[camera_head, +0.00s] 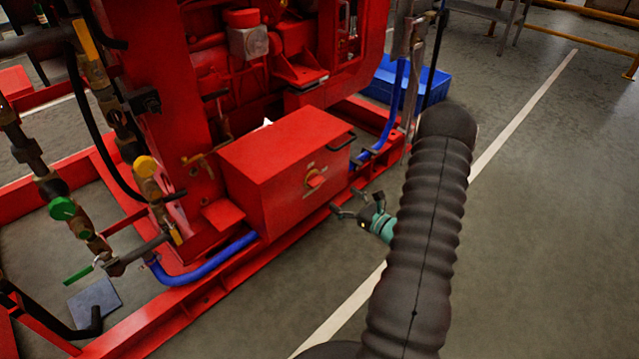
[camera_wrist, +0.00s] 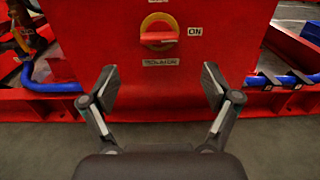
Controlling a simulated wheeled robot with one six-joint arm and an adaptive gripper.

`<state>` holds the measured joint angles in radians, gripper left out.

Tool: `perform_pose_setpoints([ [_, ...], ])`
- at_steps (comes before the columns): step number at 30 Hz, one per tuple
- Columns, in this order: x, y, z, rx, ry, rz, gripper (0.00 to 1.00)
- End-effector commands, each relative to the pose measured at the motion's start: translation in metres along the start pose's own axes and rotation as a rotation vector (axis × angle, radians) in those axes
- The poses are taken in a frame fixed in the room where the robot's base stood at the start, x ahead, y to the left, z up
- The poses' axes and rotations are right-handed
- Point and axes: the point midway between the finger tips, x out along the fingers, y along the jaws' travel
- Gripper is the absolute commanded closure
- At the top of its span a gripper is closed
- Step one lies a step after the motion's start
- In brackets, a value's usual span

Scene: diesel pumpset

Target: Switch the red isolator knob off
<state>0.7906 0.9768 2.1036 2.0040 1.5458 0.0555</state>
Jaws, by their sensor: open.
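The red isolator knob (camera_wrist: 159,38) sits on a yellow round plate on the front face of a red box (camera_head: 270,160). In the wrist view its handle lies horizontal, in line with an "ON" label (camera_wrist: 195,31) to its right. An isolator label (camera_wrist: 161,62) is below it. The knob also shows in the head view (camera_head: 316,180). My gripper (camera_wrist: 158,88) is open and empty, its two fingers spread below and to either side of the knob, apart from it. In the head view my gripper (camera_head: 358,211) is to the lower right of the knob.
A red skid frame (camera_head: 190,305) runs along the floor under the box. Blue hoses (camera_head: 205,268) run beside the box. A blue crate (camera_head: 405,83) stands behind. Grey floor at right is clear.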

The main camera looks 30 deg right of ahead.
Motion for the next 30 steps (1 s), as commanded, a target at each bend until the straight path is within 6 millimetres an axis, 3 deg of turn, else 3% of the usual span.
perform_pose_setpoints([
  [9, 0.061, 0.002, 0.0, -0.001, 0.0, 0.006, 0.12],
  [15, 0.089, 0.001, 0.0, 0.0, 0.001, 0.004, 0.12],
  [21, 0.103, 0.001, 0.0, -0.001, 0.001, 0.002, 0.12],
  [30, 0.104, 0.001, 0.0, 0.0, 0.001, 0.002, 0.12],
])
